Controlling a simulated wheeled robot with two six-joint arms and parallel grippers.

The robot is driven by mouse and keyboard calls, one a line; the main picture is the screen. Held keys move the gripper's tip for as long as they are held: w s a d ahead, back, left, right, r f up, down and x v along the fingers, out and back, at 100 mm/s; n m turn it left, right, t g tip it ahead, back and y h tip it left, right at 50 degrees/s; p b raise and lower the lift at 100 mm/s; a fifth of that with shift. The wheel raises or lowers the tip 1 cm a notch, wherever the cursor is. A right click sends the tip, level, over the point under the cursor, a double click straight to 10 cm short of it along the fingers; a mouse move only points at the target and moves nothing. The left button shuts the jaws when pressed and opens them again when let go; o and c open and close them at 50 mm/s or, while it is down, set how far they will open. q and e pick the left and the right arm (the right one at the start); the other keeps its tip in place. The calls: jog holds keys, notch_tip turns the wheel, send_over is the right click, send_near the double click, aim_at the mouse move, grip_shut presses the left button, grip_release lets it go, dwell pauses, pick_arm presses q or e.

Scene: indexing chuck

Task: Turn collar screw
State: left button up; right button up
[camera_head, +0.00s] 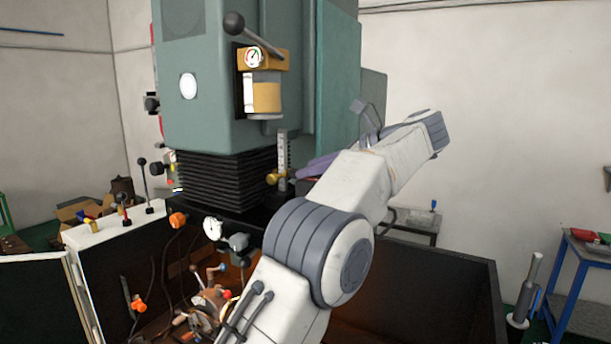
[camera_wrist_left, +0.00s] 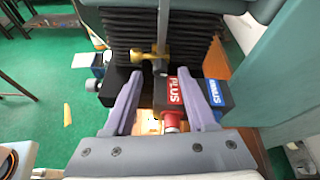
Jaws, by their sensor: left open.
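A brass screw (camera_head: 272,178) with a wide head sits at the foot of a white graduated scale (camera_head: 283,155), in front of the black bellows. It looks like the collar screw. In the left wrist view the brass screw (camera_wrist_left: 150,55) shows just beyond my fingertips, with a vertical rod beside it. My left gripper (camera_wrist_left: 160,80) is open, its purple fingers spread and nothing seen held between them. In the head view its purple fingers (camera_head: 316,167) point left toward the screw, a little apart from it. My right gripper is not in view.
The black bellows (camera_head: 228,180) hang under the green machine head (camera_head: 220,90). A dark block carries a red PLUS label (camera_wrist_left: 175,90) and a blue MINUS label (camera_wrist_left: 214,93), right of the screw. A red knob (camera_wrist_left: 172,120) shows between my fingers. A blue bench (camera_head: 570,290) stands far right.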

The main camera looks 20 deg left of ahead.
pick_arm(q)
jog(key=shift+x, duration=1.45)
grip_shut()
jog(key=m+p, duration=0.1)
jog(key=p, duration=0.1)
jog(key=g+p, duration=0.1)
jog(key=shift+w+r+m+p, duration=0.2)
jog(key=shift+r+m+p, duration=0.1)
jog(key=shift+m+p, duration=0.1)
jog(key=shift+f+m+g+p, duration=0.1)
jog(key=shift+m+g+p, duration=0.2)
jog(key=shift+f+m, duration=0.15)
jog(key=shift+m, duration=0.15)
grip_release()
